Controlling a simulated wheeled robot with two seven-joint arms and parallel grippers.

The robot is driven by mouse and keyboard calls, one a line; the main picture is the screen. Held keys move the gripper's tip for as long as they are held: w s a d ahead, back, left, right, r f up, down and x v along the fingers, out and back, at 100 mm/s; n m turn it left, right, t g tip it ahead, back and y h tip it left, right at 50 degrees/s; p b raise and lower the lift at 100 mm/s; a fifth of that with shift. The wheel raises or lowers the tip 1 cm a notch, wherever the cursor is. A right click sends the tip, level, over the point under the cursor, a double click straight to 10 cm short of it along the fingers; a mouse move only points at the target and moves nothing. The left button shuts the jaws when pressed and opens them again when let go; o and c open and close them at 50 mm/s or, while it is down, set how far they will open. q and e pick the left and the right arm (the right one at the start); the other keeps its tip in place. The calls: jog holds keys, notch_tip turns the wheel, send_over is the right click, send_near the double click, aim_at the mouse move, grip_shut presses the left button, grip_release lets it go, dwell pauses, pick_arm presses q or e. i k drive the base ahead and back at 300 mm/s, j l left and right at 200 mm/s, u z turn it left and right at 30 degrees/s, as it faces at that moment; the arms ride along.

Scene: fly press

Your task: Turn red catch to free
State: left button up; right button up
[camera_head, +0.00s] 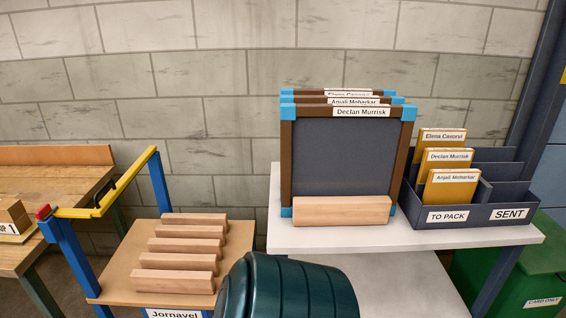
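A small red catch (43,211) sits at the near left end of a yellow bar (126,181), at the left of the head view. The bar runs across the top of the blue posts (75,254) of a wooden-decked cart (125,268). A thin black piece (97,204) lies along the bar. The catch is small in the picture, and I cannot tell which way it is turned. Neither of my grippers shows in this view.
Several wooden bars (178,261) lie on the cart. A workbench (60,188) stands close on its left. A dark green ribbed rounded thing (290,290) fills the bottom middle. A white table (400,238) on the right holds framed boards (343,158) and a grey sorter (470,212).

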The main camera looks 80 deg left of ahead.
aim_at(45, 211)
jog(key=u, duration=4.25)
